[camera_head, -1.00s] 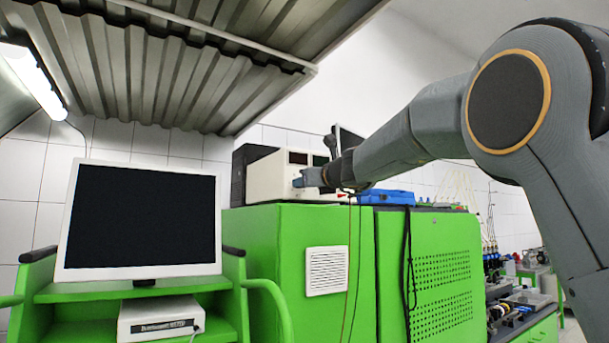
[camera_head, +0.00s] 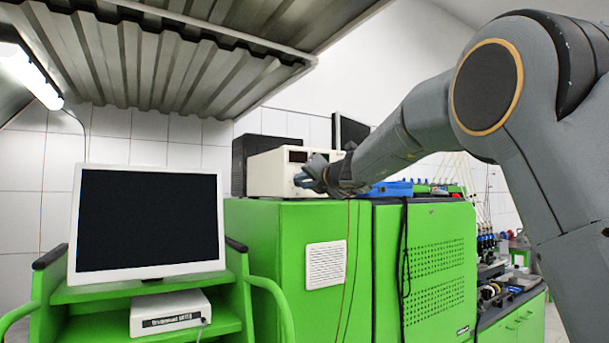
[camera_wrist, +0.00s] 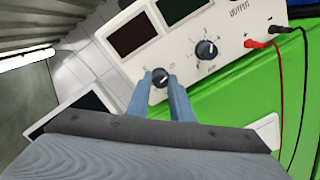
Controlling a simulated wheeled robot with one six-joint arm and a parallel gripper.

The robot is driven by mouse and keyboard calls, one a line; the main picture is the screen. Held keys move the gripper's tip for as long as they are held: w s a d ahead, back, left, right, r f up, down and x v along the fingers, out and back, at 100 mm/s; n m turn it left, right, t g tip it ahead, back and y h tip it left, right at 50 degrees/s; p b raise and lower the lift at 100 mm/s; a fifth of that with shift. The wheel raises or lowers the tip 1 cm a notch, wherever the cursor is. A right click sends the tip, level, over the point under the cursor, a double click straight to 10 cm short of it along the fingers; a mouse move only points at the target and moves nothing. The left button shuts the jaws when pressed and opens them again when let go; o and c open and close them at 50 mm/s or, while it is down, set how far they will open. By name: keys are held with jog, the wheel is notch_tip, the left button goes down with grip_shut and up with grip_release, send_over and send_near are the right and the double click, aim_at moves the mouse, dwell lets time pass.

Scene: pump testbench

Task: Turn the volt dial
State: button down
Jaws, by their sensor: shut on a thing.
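The cream power supply (camera_head: 274,174) stands on top of the green cabinet. Its front panel (camera_wrist: 180,45) fills the upper part of the wrist view, with two round black dials. My gripper (camera_wrist: 161,82) is shut on the volt dial (camera_wrist: 160,77), the lower left one, with one blue-grey finger on each side. A white mark shows on its face, but the label near it is too small to read. The other dial (camera_wrist: 206,49) lies to its upper right, clear of the fingers. In the head view my gripper (camera_head: 310,178) is at the panel and hides the dials.
Red and black leads (camera_wrist: 281,75) plug into the panel's right side and hang down the green cabinet (camera_head: 280,235). A dark box (camera_head: 262,147) stands behind the supply. A blue case (camera_head: 390,189) lies to the right. A monitor (camera_head: 147,222) stands on a green cart at left.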

jog(key=shift+m+p, duration=0.35)
jog(key=shift+m, duration=0.15)
jog(key=c, duration=1.6)
grip_release()
jog(key=shift+o, duration=0.2)
jog(key=b+v, duration=0.3)
jog(key=v, duration=0.4)
jog(key=shift+s+d, duration=0.25)
jog(key=shift+s, duration=0.1)
